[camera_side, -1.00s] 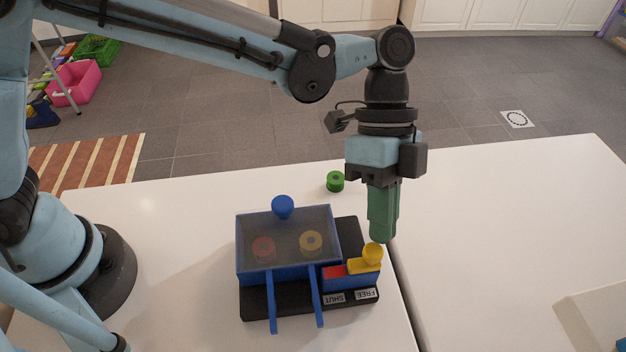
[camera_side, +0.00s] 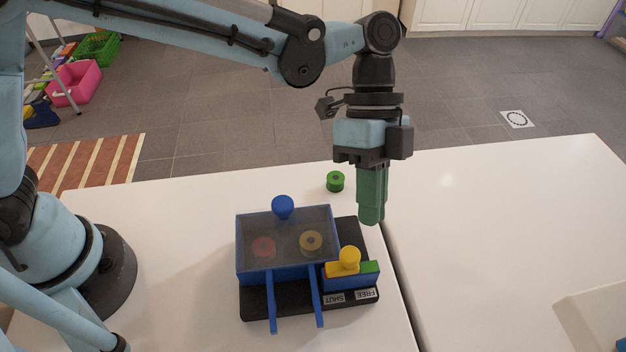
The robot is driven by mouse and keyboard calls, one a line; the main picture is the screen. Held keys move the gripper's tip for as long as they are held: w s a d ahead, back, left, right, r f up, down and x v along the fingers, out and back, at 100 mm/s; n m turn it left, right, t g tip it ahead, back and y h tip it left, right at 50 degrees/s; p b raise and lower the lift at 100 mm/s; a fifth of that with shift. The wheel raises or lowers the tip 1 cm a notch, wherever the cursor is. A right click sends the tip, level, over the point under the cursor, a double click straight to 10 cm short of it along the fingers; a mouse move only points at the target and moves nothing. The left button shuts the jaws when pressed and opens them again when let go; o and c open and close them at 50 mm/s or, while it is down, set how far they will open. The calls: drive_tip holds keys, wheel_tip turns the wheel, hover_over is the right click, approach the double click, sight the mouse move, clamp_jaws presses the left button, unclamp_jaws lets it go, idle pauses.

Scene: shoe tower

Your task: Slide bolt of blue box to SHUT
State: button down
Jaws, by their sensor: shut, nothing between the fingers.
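The blue box (camera_side: 258,275) stands on a black base on the white table, under a see-through lid with a blue knob (camera_side: 283,206). A red ring (camera_side: 263,247) and a yellow ring (camera_side: 311,241) show through the lid.
A green ring (camera_side: 335,181) lies on the table behind the box. Two blue bars (camera_side: 272,305) stick out at the box's front. A gap (camera_side: 395,262) between two tables runs just right of the base. The right table (camera_side: 500,220) is mostly clear.

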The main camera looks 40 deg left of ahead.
drive_tip(key=v, duration=1)
drive_tip(key=shift+w, duration=0.35)
drive_tip(key=s+a+f+n+t+y, duration=0.2)
drive_tip(key=a+n+t, duration=0.4)
drive_tip(key=a+n, duration=0.3)
drive_tip(key=s+a+f+n+t+y, duration=0.2)
drive_tip(key=a+n+t, duration=0.4)
drive_tip(key=a, duration=1.2)
drive_tip(key=s+f+n, duration=0.1)
drive_tip(key=s+n, duration=0.1)
drive_tip(key=n, duration=0.2)
drive_tip(key=shift+a+f, duration=0.2)
drive_tip(key=shift+a, duration=0.1)
